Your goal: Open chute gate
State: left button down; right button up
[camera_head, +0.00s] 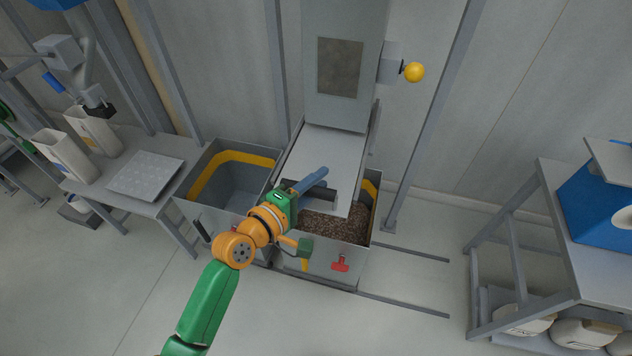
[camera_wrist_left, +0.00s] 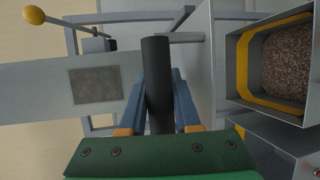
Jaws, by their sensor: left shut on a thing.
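The grey chute (camera_head: 325,150) slopes down from the silo column over a bin of brown granules. A dark cylindrical handle bar (camera_head: 322,193) lies across the chute's lower part; in the left wrist view the dark bar (camera_wrist_left: 157,75) runs between my blue fingers. My left gripper (camera_head: 312,181) is shut on this bar, its fingers on either side of it. The fingers and wrist hide part of the bar and the chute's lower left. I cannot tell how far the gate stands open. My right gripper is not in view.
An empty bin (camera_head: 222,188) with a yellow band stands left of the granule bin (camera_head: 345,255), which has a red knob (camera_head: 340,263). A yellow ball-ended lever (camera_head: 413,72) sticks out right of the column. A table (camera_head: 155,205) stands left, a workbench (camera_head: 540,245) right.

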pick_arm(q)
jog(key=c, duration=1.1)
grip_release()
jog(key=shift+o, duration=0.9)
jog(key=shift+w+d, duration=0.1)
jog(key=shift+w, duration=0.1)
jog(key=v, duration=0.7)
jog(key=shift+f, duration=0.1)
